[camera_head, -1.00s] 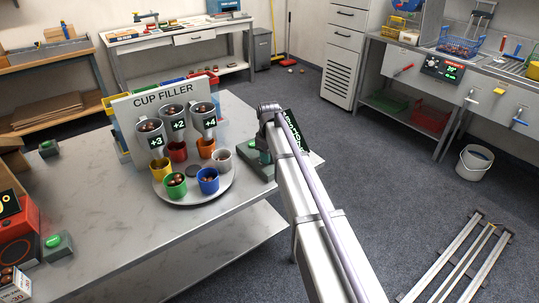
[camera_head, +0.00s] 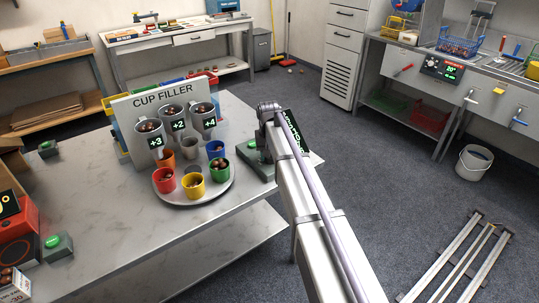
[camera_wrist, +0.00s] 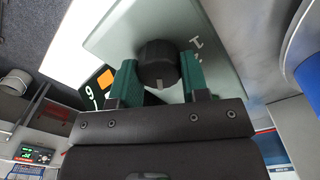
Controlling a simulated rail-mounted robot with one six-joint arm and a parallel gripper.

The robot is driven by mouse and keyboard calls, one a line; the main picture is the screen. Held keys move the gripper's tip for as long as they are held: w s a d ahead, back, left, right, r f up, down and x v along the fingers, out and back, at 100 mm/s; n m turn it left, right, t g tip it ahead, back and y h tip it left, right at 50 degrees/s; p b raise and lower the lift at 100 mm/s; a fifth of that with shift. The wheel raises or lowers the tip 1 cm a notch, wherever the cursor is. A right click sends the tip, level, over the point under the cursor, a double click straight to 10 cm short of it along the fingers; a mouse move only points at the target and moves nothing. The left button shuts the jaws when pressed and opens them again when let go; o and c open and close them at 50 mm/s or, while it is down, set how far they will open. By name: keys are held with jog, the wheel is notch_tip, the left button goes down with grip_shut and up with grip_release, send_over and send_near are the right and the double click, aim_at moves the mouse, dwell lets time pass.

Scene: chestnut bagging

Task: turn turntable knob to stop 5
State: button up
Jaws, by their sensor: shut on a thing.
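The round turntable (camera_head: 214,192) stands on the bench under the cup filler and carries a ring of coloured cups. The red cup (camera_head: 164,181) and yellow cup (camera_head: 194,187) are at the front, and the green cup (camera_head: 219,172) is at the right. The blue, grey and orange cups are farther back. In the wrist view, the black knob (camera_wrist: 157,60) sits on a pale plate (camera_wrist: 115,38). My gripper (camera_wrist: 158,74) is shut on the knob, one green finger on each side. A light mark shows on the knob's lower edge. Most stop markings are hidden. In the head view my arm covers the knob.
The cup filler panel (camera_head: 160,100) with three hoppers marked +3, +2 and +4 rises behind the turntable. A dark sign with green characters (camera_head: 293,131) stands beside my arm. Green button boxes (camera_head: 57,243) are at the bench's left. The bench front is clear.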

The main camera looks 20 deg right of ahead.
jog(key=shift+m, duration=0.9)
jog(key=o, duration=0.9)
notch_tip(320, 180, up, 11)
jog(key=p, duration=1)
jog(key=shift+a+f+p, duration=0.1)
jog(key=shift+p, duration=0.3)
